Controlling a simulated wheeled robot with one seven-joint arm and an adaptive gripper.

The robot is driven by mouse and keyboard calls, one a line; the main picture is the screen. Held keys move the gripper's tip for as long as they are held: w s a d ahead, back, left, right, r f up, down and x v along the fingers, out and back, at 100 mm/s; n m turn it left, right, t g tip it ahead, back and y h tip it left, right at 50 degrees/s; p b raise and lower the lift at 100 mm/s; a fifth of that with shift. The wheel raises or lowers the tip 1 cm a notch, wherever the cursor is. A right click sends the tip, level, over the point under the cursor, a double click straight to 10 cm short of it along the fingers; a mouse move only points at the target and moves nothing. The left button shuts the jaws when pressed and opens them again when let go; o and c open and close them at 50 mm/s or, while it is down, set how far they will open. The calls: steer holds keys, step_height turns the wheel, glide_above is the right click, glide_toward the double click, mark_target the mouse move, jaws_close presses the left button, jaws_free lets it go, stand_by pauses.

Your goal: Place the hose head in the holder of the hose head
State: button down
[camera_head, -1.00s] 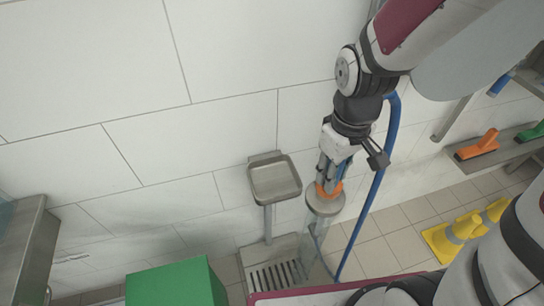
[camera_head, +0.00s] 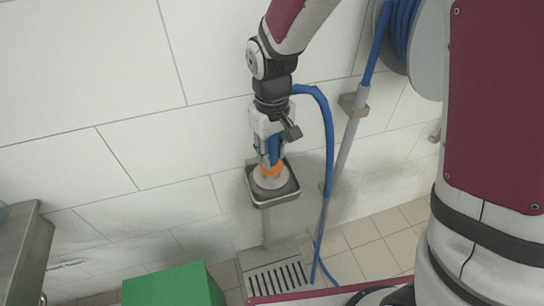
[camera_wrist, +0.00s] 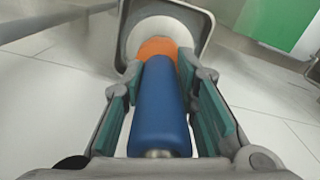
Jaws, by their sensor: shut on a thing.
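The hose head has a blue grip (camera_wrist: 160,105), an orange collar (camera_head: 271,169) and a pale round end (camera_head: 270,181). My gripper (camera_head: 270,155) is shut on its blue part and holds it pointing down. The holder is a grey metal tray (camera_head: 291,199) on a post against the wall. In the head view the pale end lies over the tray, inside its rim. The wrist view also shows it within the tray's rim (camera_wrist: 207,25). Whether it touches the tray floor I cannot tell.
The blue hose (camera_head: 329,150) runs from my wrist down to the floor at the right. A hose reel (camera_head: 400,30) hangs on the wall at the upper right. A green box (camera_head: 174,286) stands at the lower left, and a floor grate (camera_head: 277,279) lies below the tray.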

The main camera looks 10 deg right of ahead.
steer(key=shift+f, duration=1.05)
steer(key=shift+f, duration=0.15)
steer(key=c, duration=1.3)
jaws_free()
